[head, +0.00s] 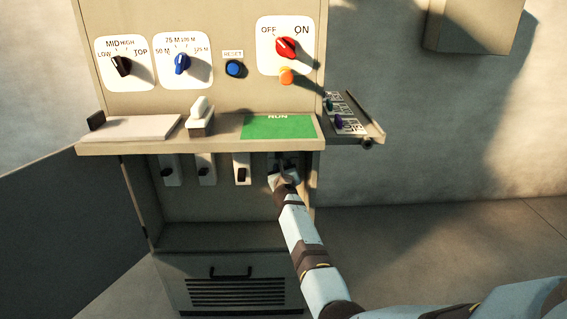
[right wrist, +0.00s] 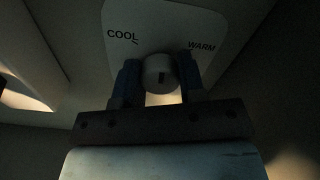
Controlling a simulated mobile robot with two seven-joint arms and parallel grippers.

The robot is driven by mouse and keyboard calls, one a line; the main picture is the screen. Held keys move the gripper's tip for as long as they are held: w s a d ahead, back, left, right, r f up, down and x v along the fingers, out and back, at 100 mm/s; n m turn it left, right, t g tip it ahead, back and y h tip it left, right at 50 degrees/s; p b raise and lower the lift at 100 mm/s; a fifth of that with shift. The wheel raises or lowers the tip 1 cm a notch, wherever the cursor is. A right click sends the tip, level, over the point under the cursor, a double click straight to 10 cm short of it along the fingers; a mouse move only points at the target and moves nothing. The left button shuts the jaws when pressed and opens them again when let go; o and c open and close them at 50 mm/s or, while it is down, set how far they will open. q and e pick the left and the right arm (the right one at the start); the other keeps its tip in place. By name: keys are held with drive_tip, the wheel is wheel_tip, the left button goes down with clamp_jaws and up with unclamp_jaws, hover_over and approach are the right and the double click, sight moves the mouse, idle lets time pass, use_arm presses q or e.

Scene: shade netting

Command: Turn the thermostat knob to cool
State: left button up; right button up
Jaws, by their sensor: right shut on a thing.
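The thermostat knob (right wrist: 157,70) is a pale round knob on a white plate (right wrist: 170,22) in the right wrist view. The plate reads COOL at the left and WARM at the right. A small dark mark shows on the knob's face; I cannot tell which label it points to. My right gripper (right wrist: 160,80) is shut on the knob, with one dark finger on each side. In the head view my right gripper (head: 284,178) reaches under the shelf at the cabinet's right and hides the knob. My left gripper is not in view.
Above is a shelf (head: 225,147) with a green RUN card (head: 278,127). Black switches (head: 242,174) on white plates line the recess to the left. A side ledge (head: 372,132) sticks out at right. An open door (head: 70,215) stands at left.

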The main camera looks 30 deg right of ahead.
drive_tip(key=n+p, duration=0.2)
drive_tip(key=n, duration=0.1)
drive_tip(key=n+p, duration=0.1)
drive_tip(key=n, duration=0.2)
drive_tip(key=shift+r+n+p, duration=0.2)
drive_tip(key=shift+n+p, duration=0.1)
drive_tip(key=shift+p, duration=0.05)
drive_tip(key=n+p, duration=0.2)
drive_tip(key=n, duration=0.1)
drive_tip(key=shift+f+n, duration=0.1)
drive_tip(key=shift+n, duration=0.3)
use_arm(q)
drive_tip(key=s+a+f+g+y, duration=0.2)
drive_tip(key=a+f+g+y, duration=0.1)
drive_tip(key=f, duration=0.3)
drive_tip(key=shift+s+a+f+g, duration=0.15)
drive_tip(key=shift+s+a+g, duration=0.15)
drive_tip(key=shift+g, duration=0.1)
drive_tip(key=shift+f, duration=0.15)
use_arm(e)
drive_tip(key=shift+n, duration=0.4)
drive_tip(key=o, duration=0.9)
drive_tip(key=shift+f, duration=0.1)
drive_tip(key=shift+o, duration=0.2)
